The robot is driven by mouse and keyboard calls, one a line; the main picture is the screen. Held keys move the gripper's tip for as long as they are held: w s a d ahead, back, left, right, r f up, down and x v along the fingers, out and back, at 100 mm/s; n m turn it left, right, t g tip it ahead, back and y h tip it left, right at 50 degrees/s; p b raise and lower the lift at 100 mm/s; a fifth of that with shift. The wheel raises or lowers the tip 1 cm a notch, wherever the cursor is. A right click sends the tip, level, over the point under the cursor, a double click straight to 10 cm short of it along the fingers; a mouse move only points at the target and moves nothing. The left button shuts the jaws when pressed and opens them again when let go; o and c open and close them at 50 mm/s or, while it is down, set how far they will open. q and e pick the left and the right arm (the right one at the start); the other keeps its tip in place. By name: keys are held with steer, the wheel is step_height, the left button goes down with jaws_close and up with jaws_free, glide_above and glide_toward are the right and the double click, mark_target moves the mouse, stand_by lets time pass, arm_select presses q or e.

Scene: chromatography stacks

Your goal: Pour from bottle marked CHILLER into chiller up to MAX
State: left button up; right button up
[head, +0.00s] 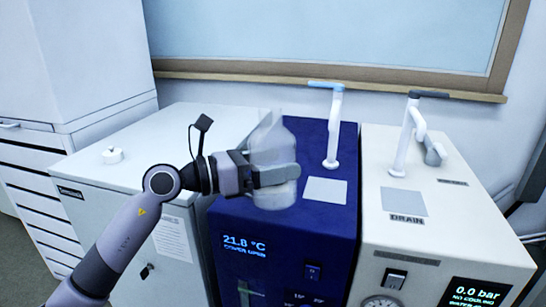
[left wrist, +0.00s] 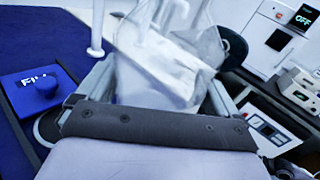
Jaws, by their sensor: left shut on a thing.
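My left gripper (head: 278,172) is shut around a clear, translucent bottle (head: 270,135). The bottle looks roughly upright, with its narrow neck up, and is held over the left part of the dark blue unit's top. No CHILLER marking can be read on it. The bottle (left wrist: 165,70) also shows between the fingers in the left wrist view; its contents are hard to tell. The blue chiller (head: 240,215) has a 21.8 °C display on its front. A blue plate (left wrist: 38,90) with partly readable lettering and a blue knob shows in the left wrist view. My right gripper is not in view.
A white cabinet (head: 165,125) stands left of the chiller with a small white cap (head: 112,155) on top. A cream unit (head: 375,225) marked DRAIN stands close on the right. White spouts (head: 334,130) with blue and dark handles rise behind.

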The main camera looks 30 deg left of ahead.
arm_select(q)
steer(key=shift+w+a+r+n+p, duration=0.1)
steer(key=shift+r+n+p, duration=0.35)
steer(key=shift+n+p, duration=0.7)
steer(key=shift+f, duration=0.2)
steer(key=shift+n+p, duration=0.35)
steer(key=shift+p, duration=0.4)
steer(key=shift+r, duration=0.1)
steer(key=shift+w+a+n+p, duration=0.1)
steer(key=shift+n+p, duration=0.2)
steer(key=shift+p, duration=0.25)
